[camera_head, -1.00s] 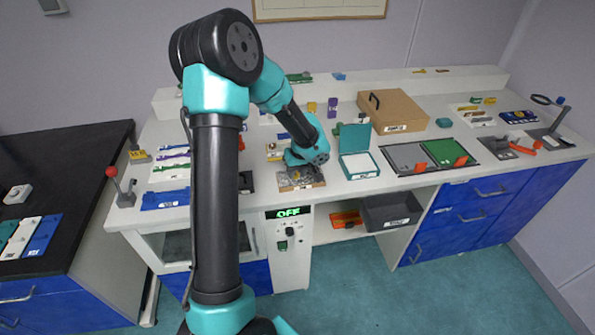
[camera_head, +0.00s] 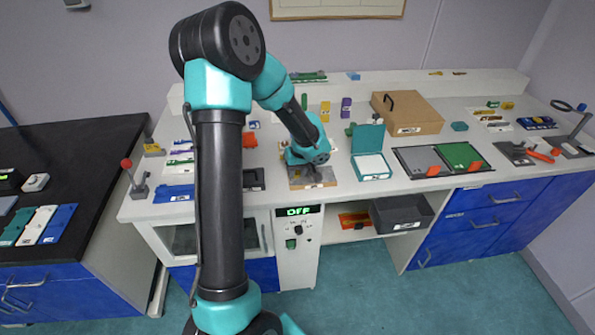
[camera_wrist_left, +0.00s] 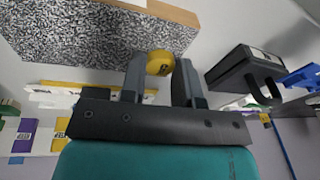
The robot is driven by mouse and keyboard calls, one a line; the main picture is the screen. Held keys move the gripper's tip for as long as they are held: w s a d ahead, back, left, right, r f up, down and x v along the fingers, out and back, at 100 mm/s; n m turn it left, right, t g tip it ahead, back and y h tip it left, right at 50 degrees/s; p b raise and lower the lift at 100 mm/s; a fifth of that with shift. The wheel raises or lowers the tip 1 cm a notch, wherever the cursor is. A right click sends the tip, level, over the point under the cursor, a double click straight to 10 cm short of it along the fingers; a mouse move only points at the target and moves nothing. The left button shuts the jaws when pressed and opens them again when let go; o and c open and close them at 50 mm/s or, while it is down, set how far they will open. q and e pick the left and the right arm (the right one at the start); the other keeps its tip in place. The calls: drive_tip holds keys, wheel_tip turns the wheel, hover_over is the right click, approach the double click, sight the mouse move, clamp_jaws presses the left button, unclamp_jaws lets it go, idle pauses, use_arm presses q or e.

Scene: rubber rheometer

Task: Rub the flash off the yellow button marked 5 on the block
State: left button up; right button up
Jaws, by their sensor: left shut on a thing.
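My left gripper (camera_wrist_left: 160,72) is shut on a round yellow button (camera_wrist_left: 160,63), held between its two fingertips in the left wrist view. A dark mark shows on the button's face, too small to read for sure. The block (camera_wrist_left: 95,35) has a speckled grey face and a tan edge; it lies just beyond the fingers. The button overlaps the block's edge in the picture; I cannot tell whether they touch. In the head view my left gripper (camera_head: 303,160) is low over the block (camera_head: 320,181), and the button is hidden. My right gripper is not in view.
A dark box (camera_head: 253,179) stands left of the block, and an open teal case (camera_head: 371,175) stands to its right. A cardboard box (camera_head: 407,113) and a tray with grey and green mats (camera_head: 437,161) are farther right. The bench's front edge is close to the block.

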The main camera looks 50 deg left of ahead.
use_arm(q)
drive_tip(key=shift+r, duration=3.4)
drive_tip(key=shift+w+d, duration=0.1)
